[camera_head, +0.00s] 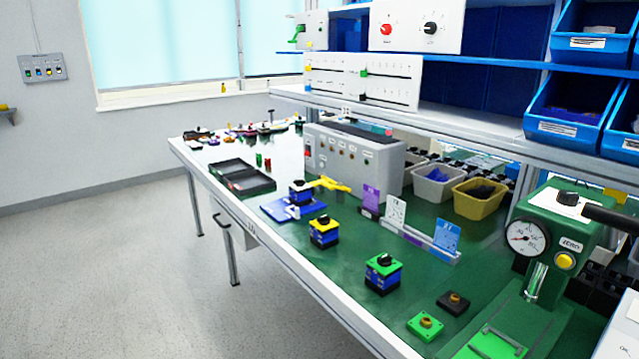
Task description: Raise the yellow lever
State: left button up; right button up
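A yellow lever-like handle (330,184) lies roughly level on the green worktop, just right of a blue box with a black knob (300,192). I cannot tell whether it joins that box. A white panel (312,32) at the top carries a green lever (297,33) and a small yellow part (309,45). The yellow part is too small to tell its shape or position. Neither of my grippers is in view.
A yellow-topped switch box (323,232) and a green-topped one (383,273) stand near the bench's front edge. A grey control box (352,165) stands behind. A green press with gauge (552,240) fills the right. The floor at left is clear.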

aim_at(325, 184)
jog(key=i+j, duration=0.2)
jog(key=j, duration=0.15)
jog(key=i+j+z, duration=0.1)
jog(key=j, duration=0.25)
jog(key=i+j, duration=0.5)
jog(key=j, duration=0.2)
jog(key=i+j+z, duration=0.1)
jog(key=i+j, duration=0.15)
jog(key=k+j, duration=0.05)
jog(key=j, duration=0.05)
